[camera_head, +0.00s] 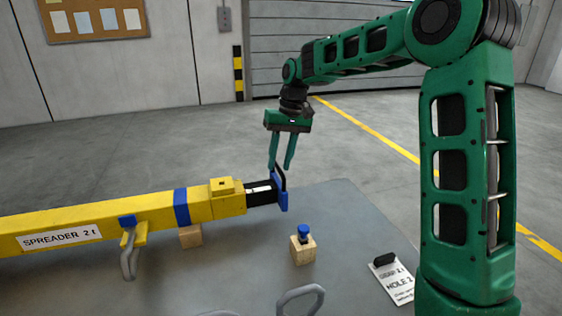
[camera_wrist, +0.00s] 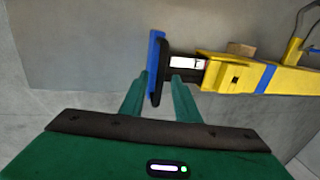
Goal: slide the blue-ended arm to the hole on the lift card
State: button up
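The yellow spreader beam (camera_head: 90,222), marked "SPREADER 2.t", lies across the left of the table. A black inner arm (camera_head: 261,193) sticks out of its right end and carries a blue end plate (camera_head: 282,194) with a black handle (camera_head: 283,177). My gripper (camera_head: 280,167) points down over this end, fingers apart. In the wrist view, the blue plate (camera_wrist: 155,62) and black handle lie between my gripper's fingers (camera_wrist: 158,80), with a gap at the right finger; contact at the left is unclear. The lift card (camera_head: 392,281) shows "HOLE 2"; its small print is unreadable.
A blue-headed pin (camera_head: 303,231) stands in a wooden block (camera_head: 302,251) in front of the arm's end. Grey metal loops (camera_head: 301,294) are at the table's near edge. The table (camera_head: 345,222) is bare right of the blue plate.

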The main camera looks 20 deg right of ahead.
jog(key=shift+c, duration=0.2)
grip_shut()
jog(key=d, duration=0.8)
jog(key=shift+o, duration=0.2)
grip_release()
